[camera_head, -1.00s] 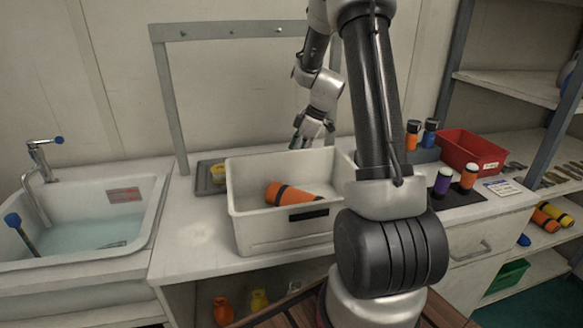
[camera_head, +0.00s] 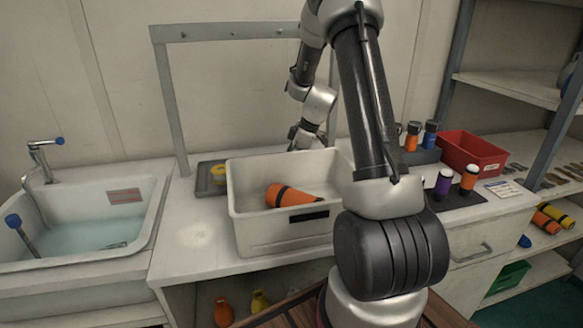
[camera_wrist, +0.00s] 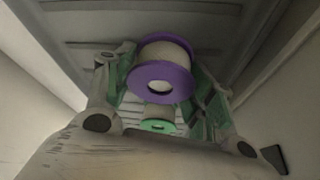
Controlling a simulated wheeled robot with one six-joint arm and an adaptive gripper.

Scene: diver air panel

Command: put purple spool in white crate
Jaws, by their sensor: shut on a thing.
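The purple spool (camera_wrist: 162,72), with purple flanges and a pale core, sits between the fingers of my gripper (camera_wrist: 163,80) in the wrist view. My gripper is shut on it. In the head view my gripper (camera_head: 302,140) is low at the back rim of the white crate (camera_head: 285,234), with its fingertips partly hidden there. I cannot make out the spool in that view. The white crate stands open on the counter, with a dark label on its front. An orange cylinder with black bands (camera_head: 292,195) lies inside it.
A grey tray with a yellow item (camera_head: 211,178) is left of the crate. The sink (camera_head: 90,225) is further left. A red bin (camera_head: 472,152) and several bottles stand on the right.

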